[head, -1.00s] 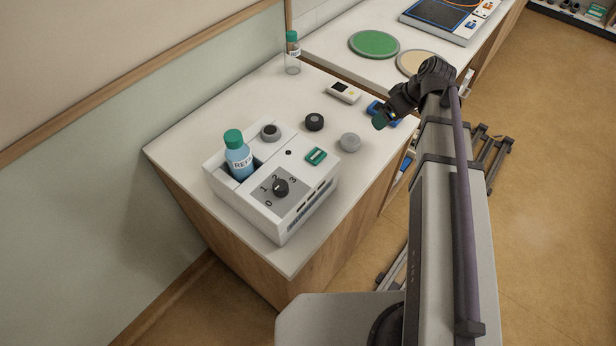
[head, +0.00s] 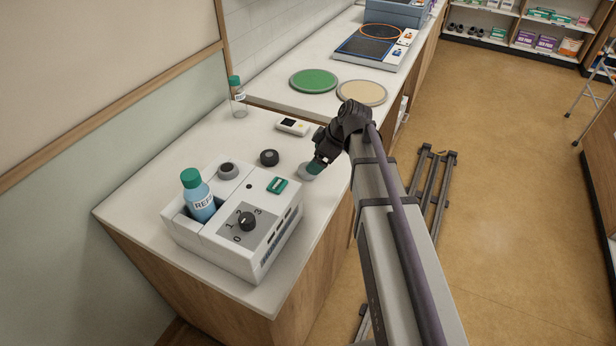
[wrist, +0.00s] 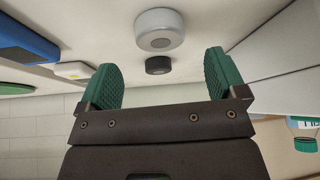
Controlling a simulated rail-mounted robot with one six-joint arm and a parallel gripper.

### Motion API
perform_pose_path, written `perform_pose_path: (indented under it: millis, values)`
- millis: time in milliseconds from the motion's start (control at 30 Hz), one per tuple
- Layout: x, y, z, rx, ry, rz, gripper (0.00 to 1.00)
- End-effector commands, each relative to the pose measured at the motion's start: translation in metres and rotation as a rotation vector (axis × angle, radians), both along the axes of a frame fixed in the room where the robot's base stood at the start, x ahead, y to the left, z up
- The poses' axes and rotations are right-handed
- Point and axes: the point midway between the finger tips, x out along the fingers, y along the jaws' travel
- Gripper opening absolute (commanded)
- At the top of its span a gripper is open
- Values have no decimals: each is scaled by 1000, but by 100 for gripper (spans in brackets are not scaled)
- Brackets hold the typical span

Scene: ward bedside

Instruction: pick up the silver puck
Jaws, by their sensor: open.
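The silver puck (head: 304,172) is on the white bedside top, right of the white device, partly hidden behind my gripper (head: 318,164). In the wrist view the silver puck (wrist: 160,22) appears as a light grey disc beyond the fingertips, in line with the space between them. My gripper is open, with its two green-padded fingers apart and nothing between them. The silver puck looks close to the fingertips, but I cannot tell whether they touch it.
A black puck (head: 269,157) is close by to the left. The white device (head: 222,240) holds a blue bottle (head: 199,200), a dial and a grey knob. A small white meter (head: 292,126) lies behind. A clear bottle (head: 238,103) stands near the wall.

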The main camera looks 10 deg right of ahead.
Motion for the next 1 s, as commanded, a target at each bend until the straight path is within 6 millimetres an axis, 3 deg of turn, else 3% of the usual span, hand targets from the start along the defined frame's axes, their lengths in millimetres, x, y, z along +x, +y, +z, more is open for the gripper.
perform_pose_path:
  millis: [267,500,1000]
  values:
    - [10,20,-46,0,0,1,90]
    - [11,22,-43,0,0,-1,90]
    - [11,22,-43,0,0,-1,43]
